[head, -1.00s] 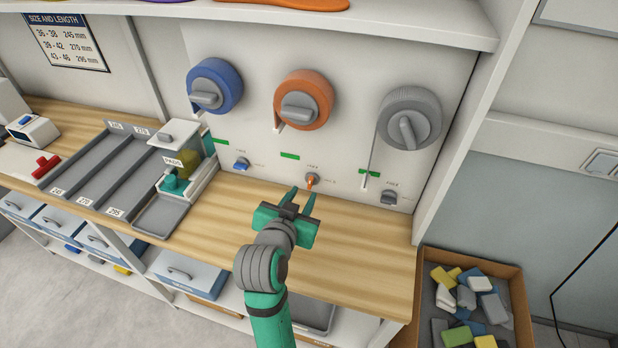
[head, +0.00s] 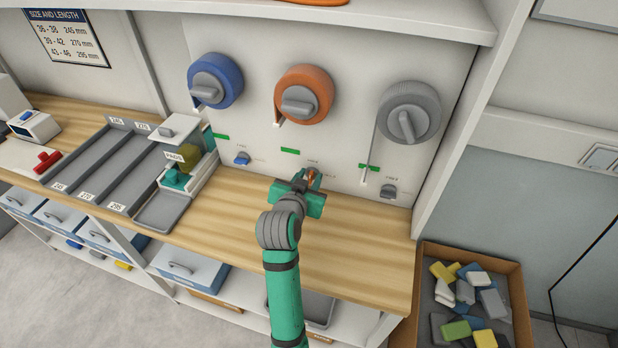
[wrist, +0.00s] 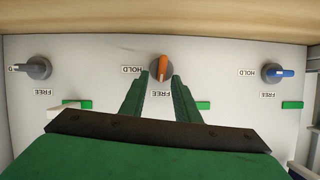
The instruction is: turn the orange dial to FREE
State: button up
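The orange dial (wrist: 162,68) is a small grey knob with an orange lever on the white panel, below the large orange wheel (head: 303,96). In the wrist view its lever stands upright. Which end of the lever is the pointer is hard to tell. My gripper (wrist: 162,75) is open, one finger on each side of the dial, with gaps showing. In the head view my gripper (head: 306,180) partly hides the dial.
A blue dial (head: 242,159) and a grey dial (head: 389,191) flank it on the panel, with green marks nearby. The wooden worktop (head: 355,245) below is clear in front. A shelf overhangs above. A pad dispenser (head: 185,160) stands to the left.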

jog(key=shift+a, duration=0.1)
grip_shut()
jog(key=shift+w+a+n+h, duration=0.1)
jog(key=shift+n+h, duration=0.3)
jog(key=shift+n, duration=0.1)
grip_release()
jog(key=shift+a, duration=0.1)
